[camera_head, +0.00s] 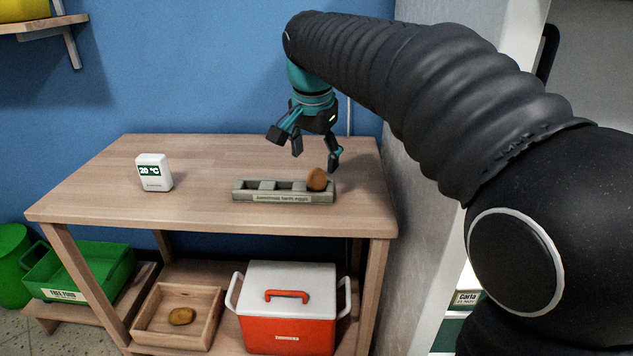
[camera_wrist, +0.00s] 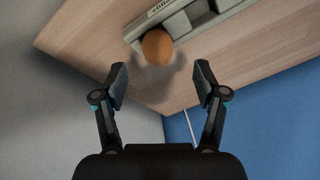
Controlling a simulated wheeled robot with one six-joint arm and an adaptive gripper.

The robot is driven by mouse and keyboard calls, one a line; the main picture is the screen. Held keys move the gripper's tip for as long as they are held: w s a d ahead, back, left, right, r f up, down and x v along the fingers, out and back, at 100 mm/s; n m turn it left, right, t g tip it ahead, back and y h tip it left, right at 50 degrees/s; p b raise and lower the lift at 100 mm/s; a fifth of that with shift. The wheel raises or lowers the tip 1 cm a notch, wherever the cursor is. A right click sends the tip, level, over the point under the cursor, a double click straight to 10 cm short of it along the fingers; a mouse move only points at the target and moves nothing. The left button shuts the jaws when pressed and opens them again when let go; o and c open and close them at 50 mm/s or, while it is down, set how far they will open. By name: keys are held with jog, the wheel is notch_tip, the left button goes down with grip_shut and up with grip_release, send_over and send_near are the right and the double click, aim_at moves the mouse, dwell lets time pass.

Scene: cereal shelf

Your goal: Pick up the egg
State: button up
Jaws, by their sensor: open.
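A brown egg (camera_head: 317,179) sits in the right-end compartment of a grey egg holder (camera_head: 262,196) on the wooden table. The egg (camera_wrist: 157,47) also shows in the wrist view, at the end of the holder (camera_wrist: 141,28), ahead of the fingertips and a little left of the midline between them. My gripper (camera_head: 314,153) is open and empty, above and behind the egg. In the wrist view my gripper (camera_wrist: 160,82) has its two fingers spread wide, and they do not touch the egg.
A white thermometer display (camera_head: 154,172) stands at the table's left. The table top (camera_head: 215,160) is otherwise clear. On the lower shelf are a red and white cooler (camera_head: 288,325) and a wooden tray (camera_head: 150,325) holding a brown object. A green crate (camera_head: 105,262) stands left. A wall lies right.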

aim_at(317, 170)
jog(key=shift+d+x, duration=0.2)
jog(key=shift+x, duration=2.55)
jog(key=c, duration=1.2)
